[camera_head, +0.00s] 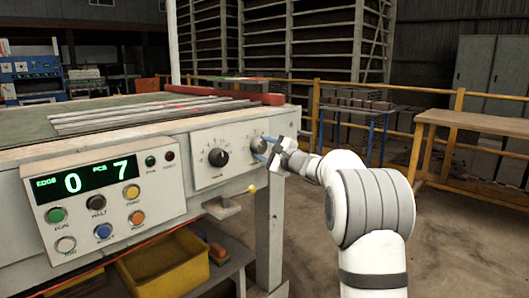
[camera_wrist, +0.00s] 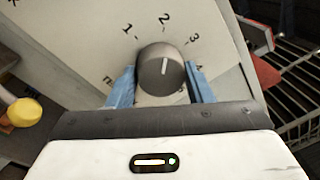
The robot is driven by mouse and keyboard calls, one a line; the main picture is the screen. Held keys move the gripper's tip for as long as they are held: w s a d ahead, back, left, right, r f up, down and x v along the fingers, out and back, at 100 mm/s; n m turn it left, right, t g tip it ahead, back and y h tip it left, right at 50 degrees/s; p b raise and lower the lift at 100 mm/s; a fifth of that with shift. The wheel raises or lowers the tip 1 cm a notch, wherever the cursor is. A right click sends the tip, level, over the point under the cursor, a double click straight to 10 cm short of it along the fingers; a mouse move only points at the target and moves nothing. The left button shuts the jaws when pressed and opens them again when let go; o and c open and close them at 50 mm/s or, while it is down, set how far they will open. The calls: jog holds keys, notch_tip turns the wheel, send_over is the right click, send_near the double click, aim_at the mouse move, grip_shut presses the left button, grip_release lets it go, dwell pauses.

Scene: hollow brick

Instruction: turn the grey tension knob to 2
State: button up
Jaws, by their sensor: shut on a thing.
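The grey tension knob (camera_wrist: 161,70) is on a pale panel in the wrist view, its white pointer line aimed up at about the 2 on the printed scale. The marks 1, 2 and 3 are readable around it; the lower marks are partly hidden. My gripper (camera_wrist: 160,79) has its blue fingers on the left and right sides of the knob and is shut on it. In the head view the grey knob (camera_head: 259,144) shows at the right of the machine's front, partly behind my gripper (camera_head: 266,152).
A black knob (camera_head: 218,157) with its own scale is left of the grey one. A control panel (camera_head: 103,195) with buttons and a green display reading 0 and 7 is farther left. A yellow-tipped lever (camera_head: 251,189) sits below.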

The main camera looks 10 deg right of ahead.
jog(key=shift+r, duration=0.1)
jog(key=o, duration=1)
jog(key=shift+d, duration=0.1)
jog(key=v, duration=0.7)
jog(key=shift+s+d+p, duration=0.25)
jog(key=shift+s+p, duration=0.1)
jog(key=shift+a, duration=0.1)
